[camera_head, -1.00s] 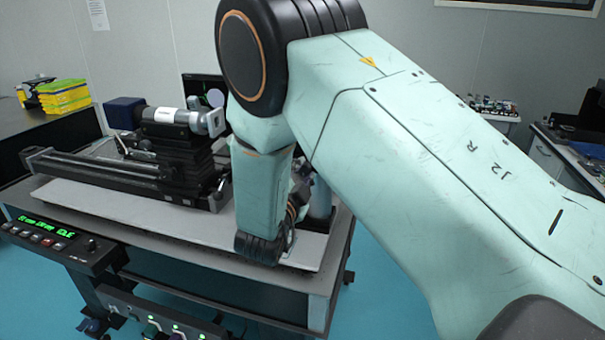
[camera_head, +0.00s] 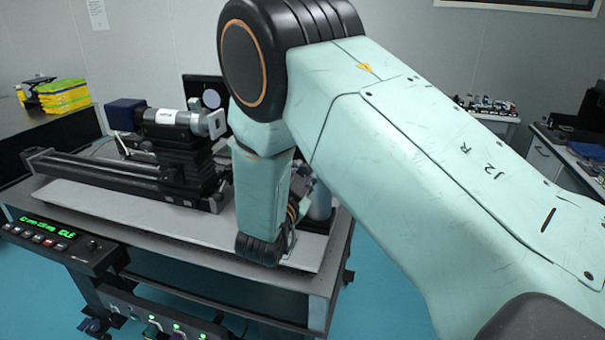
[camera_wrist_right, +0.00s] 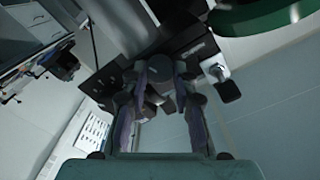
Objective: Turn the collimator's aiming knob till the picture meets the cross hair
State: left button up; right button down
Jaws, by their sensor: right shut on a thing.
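My right gripper (camera_wrist_right: 162,98) shows in the right wrist view with its two fingers closed around a dark round knob (camera_wrist_right: 160,68). In the head view it is mostly hidden behind my right arm, with only a little of it showing near a grey cylinder (camera_head: 320,203). A black and silver optical tube (camera_head: 180,119) with a blue box end (camera_head: 123,113) stands on a black mount on the bench. A dark monitor (camera_head: 206,88) behind it shows a pale round picture; a cross hair is too small to make out. My left gripper is not in view.
The bench (camera_head: 110,205) carries a long black rail (camera_head: 95,172). A control box (camera_head: 62,240) with green text and buttons hangs at its front left. Yellow boxes (camera_head: 64,95) stand on a dark table at the left. The blue floor right of the bench is clear.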

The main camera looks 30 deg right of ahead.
jog(key=shift+n+p, duration=0.5)
jog(key=shift+n, duration=1.7)
jog(key=shift+f, duration=0.1)
jog(key=c, duration=1.4)
grip_release()
jog(key=o, duration=0.3)
jog(key=shift+w, duration=0.2)
jog(key=shift+o, duration=0.2)
jog(key=shift+s, duration=0.15)
